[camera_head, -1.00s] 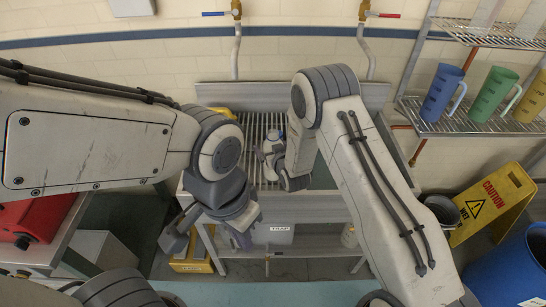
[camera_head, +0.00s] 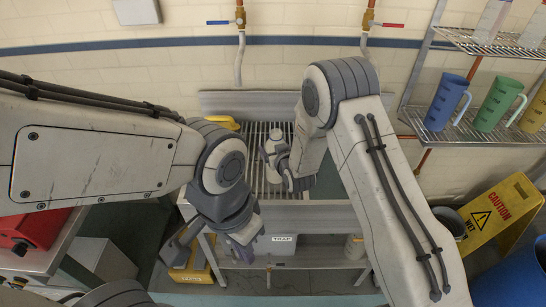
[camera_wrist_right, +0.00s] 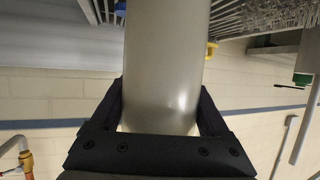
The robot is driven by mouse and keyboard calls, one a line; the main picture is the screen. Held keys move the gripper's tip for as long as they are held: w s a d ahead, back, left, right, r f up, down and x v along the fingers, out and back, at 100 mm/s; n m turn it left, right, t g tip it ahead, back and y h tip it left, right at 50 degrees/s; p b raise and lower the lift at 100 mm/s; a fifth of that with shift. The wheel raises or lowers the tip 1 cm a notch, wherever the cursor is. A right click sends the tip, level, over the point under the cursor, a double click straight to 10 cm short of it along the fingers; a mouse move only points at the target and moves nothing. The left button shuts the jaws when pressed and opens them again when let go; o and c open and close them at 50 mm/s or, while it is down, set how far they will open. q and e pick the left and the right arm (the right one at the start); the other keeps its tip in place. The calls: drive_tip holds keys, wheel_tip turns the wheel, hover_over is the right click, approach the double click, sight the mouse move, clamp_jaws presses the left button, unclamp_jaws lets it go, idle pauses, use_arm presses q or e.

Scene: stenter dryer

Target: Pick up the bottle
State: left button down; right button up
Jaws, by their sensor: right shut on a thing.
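The bottle (camera_wrist_right: 165,65) is a smooth, grey, translucent cylinder filling the middle of the right wrist view. My right gripper (camera_wrist_right: 163,108) is shut on it, with a dark finger on each side. In the head view, the right gripper (camera_head: 276,160) is over the slatted sink area, partly hidden by its own arm. Only a small pale part there looks like the bottle (camera_head: 271,142). I cannot tell its clearance from the slats. My left gripper (camera_head: 205,250) is open and empty in front of the sink, with its fingers spread apart.
The metal sink (camera_head: 330,212) stands against the tiled wall, with a box marked TRAP (camera_head: 280,243) below. Blue (camera_head: 446,101) and green (camera_head: 497,103) jugs stand on a wire shelf at right. A yellow caution sign (camera_head: 503,215) stands on the floor near a blue bin (camera_head: 515,275).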

drive_tip(key=s+d+r+b, duration=0.1)
drive_tip(key=d+r+b, duration=0.2)
drive_tip(key=d+r, duration=0.4)
drive_tip(key=d, duration=0.4)
drive_tip(key=shift+s+d+r, duration=0.3)
drive_tip(key=shift+s+r, duration=0.05)
drive_tip(key=shift+s, duration=0.05)
drive_tip(key=shift+s, duration=0.1)
